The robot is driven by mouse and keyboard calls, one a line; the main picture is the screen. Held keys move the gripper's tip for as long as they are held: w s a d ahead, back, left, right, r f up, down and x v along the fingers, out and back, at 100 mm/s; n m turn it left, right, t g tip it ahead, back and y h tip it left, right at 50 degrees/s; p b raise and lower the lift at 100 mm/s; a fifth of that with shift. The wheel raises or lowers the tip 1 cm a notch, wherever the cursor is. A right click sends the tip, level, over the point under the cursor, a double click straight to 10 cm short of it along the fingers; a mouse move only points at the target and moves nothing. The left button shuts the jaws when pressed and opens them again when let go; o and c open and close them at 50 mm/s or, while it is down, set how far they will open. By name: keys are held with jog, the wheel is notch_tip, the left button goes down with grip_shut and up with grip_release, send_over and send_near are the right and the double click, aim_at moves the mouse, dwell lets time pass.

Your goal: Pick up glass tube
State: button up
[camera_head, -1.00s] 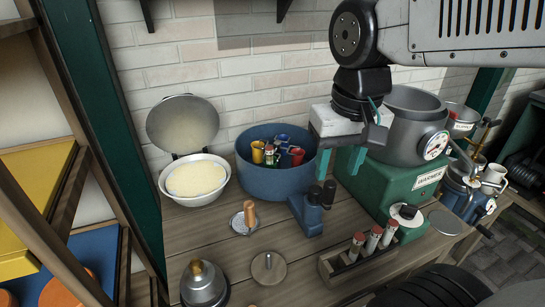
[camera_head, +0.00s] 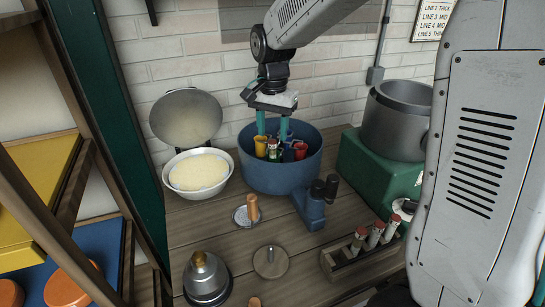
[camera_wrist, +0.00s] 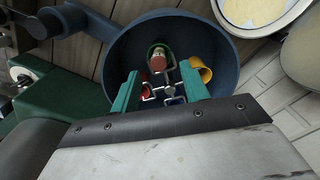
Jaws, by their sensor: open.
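A glass tube (camera_wrist: 158,62) with a reddish end stands in the green cup (camera_wrist: 151,50) of a cup holder inside the blue tub (camera_head: 283,180). In the head view the tube (camera_head: 273,150) is small and partly hidden by my gripper. My gripper (camera_head: 272,134) points down over the tub, its two teal fingers apart. In the wrist view the fingers (camera_wrist: 158,84) show on either side below the tube, with nothing held between them. Three more red-topped tubes (camera_head: 375,236) stand in a wooden rack (camera_head: 345,266) at the lower right.
Yellow (camera_head: 260,146) and red (camera_head: 300,150) cups sit close beside the green one, within the tub's high wall. A white bowl (camera_head: 199,172) stands left of the tub. A dark blue two-knobbed device (camera_head: 313,207) stands in front, and a green warmer (camera_head: 375,175) to the right.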

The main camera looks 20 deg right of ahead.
aim_at(273, 141)
notch_tip(273, 141, down, 5)
jog(key=shift+r, duration=0.2)
jog(key=shift+c, duration=0.4)
grip_shut()
notch_tip(273, 141, up, 10)
jog(key=shift+r, duration=0.1)
